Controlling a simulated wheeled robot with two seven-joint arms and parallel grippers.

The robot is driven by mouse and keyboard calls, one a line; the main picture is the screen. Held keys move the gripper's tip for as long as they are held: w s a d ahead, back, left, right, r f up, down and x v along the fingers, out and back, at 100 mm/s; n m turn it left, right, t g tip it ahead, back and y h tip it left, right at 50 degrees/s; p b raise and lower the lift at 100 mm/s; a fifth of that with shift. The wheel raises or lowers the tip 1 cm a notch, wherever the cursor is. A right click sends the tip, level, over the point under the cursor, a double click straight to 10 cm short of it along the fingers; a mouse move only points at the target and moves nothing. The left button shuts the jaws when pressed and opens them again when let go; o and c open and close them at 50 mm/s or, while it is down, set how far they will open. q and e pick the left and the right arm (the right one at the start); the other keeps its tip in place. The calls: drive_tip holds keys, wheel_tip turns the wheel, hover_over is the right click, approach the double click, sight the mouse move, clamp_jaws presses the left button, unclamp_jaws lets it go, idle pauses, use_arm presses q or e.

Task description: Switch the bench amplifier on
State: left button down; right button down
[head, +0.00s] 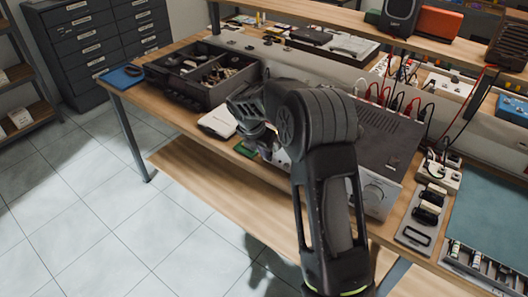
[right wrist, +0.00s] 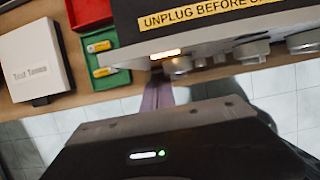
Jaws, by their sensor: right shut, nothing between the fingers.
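The bench amplifier (head: 395,143) is a grey box with a vented top on the workbench, partly hidden behind my right arm. A small metal control (right wrist: 178,66) sits just below the amber light. My right gripper (head: 262,143) is at the left end of the amplifier's front. Its shut, empty fingers (right wrist: 158,95) point at the panel near that control; I cannot tell whether they touch it. My left gripper is out of view.
A white box (right wrist: 33,60) and a green tray (right wrist: 105,75) with batteries lie left of the amplifier. A black parts tray (head: 208,95) stands farther left. Red and black cables (head: 385,95) run behind the amplifier. A power strip (head: 420,215) lies to its right.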

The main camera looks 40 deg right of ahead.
drive_tip(key=shift+d+r+p, duration=0.15)
drive_tip(key=shift+r+p, duration=0.6)
drive_tip(key=shift+r, duration=0.1)
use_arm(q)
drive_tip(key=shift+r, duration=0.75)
